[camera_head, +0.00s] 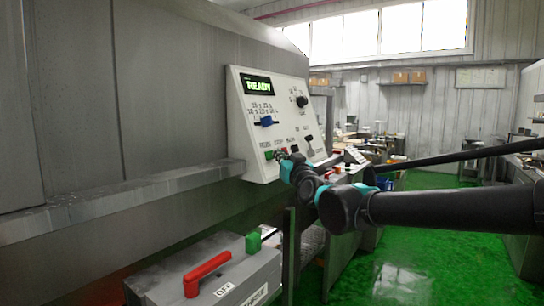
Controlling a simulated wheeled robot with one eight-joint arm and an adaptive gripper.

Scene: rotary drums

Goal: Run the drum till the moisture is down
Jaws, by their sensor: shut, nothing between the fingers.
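A tilted white control panel (243,150) is fixed to the grey machine on the left. Its green display (258,87) reads "READY". Below the display is a blue slider (266,121) on a scale, and a dark knob (302,101) is at the upper right. A green button (269,155) sits at the lower left of the panel, with a red button and a black button to its right. My gripper (282,156) is shut and empty at the panel's lower row, by the red button. Whether it touches the panel cannot be told.
A grey box (215,275) with a red lever handle (206,272), a green block (253,242) and an "OFF" label stands below the panel. The machine's grey ledge (120,201) runs along the left. Open green floor (410,260) lies to the right.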

